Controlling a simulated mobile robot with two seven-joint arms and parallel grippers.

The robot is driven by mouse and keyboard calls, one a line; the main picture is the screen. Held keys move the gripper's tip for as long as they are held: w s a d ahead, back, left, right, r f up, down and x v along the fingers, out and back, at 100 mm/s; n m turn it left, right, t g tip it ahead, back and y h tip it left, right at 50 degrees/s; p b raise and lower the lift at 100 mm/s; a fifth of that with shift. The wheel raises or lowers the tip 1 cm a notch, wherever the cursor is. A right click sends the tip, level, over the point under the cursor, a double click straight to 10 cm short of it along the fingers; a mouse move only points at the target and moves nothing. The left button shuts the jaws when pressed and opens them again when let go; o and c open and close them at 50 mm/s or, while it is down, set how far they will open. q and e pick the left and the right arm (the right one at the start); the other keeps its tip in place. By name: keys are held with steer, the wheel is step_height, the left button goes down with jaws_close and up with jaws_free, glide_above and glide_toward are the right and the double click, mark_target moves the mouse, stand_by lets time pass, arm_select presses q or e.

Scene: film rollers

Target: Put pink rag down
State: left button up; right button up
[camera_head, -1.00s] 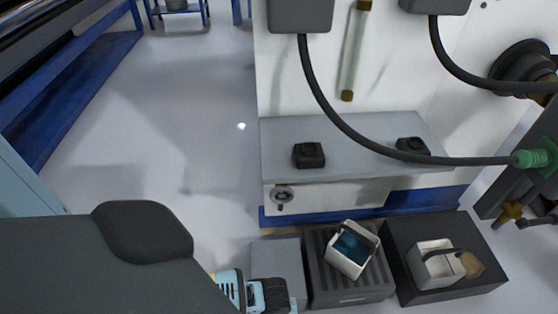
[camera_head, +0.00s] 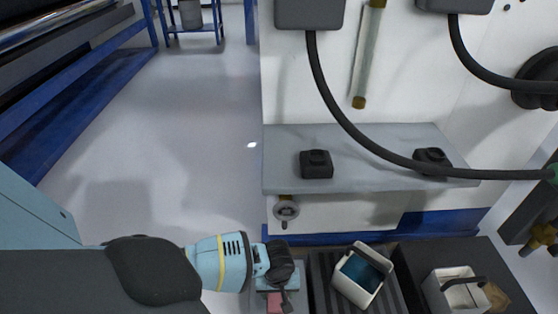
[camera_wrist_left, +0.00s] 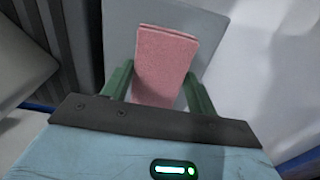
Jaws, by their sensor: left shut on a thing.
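The pink rag (camera_wrist_left: 165,62) is a folded piece between the green fingers of my left gripper (camera_wrist_left: 160,82) in the left wrist view. The gripper is shut on it. A plain grey surface (camera_wrist_left: 215,35) lies below and beyond the rag; whether the rag touches it I cannot tell. In the head view the left gripper (camera_head: 277,288) is at the bottom middle, with a small part of the pink rag (camera_head: 274,302) showing at it. My right gripper is not in view.
A dark slatted crate (camera_head: 325,278) right of the gripper holds a white container (camera_head: 361,277) with teal contents. A second white bucket (camera_head: 452,289) stands further right. A grey shelf (camera_head: 365,182) with two black blocks juts out above. Open floor (camera_head: 190,130) lies left.

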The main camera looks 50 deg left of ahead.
arm_select(q)
steer(key=shift+w+a, duration=0.15)
steer(key=shift+w, duration=0.05)
steer(key=f+b, duration=0.1)
steer(key=f, duration=0.1)
steer(key=f+b, duration=0.1)
steer(key=shift+w+a+b, duration=0.25)
steer(key=shift+a+b, duration=0.05)
steer(key=shift+f, duration=0.3)
steer(key=shift+f+b, duration=0.1)
steer(key=shift+b, duration=0.2)
steer(key=o, duration=0.6)
steer(key=shift+f, duration=0.1)
steer(key=o, duration=0.4)
steer(key=shift+o, duration=0.2)
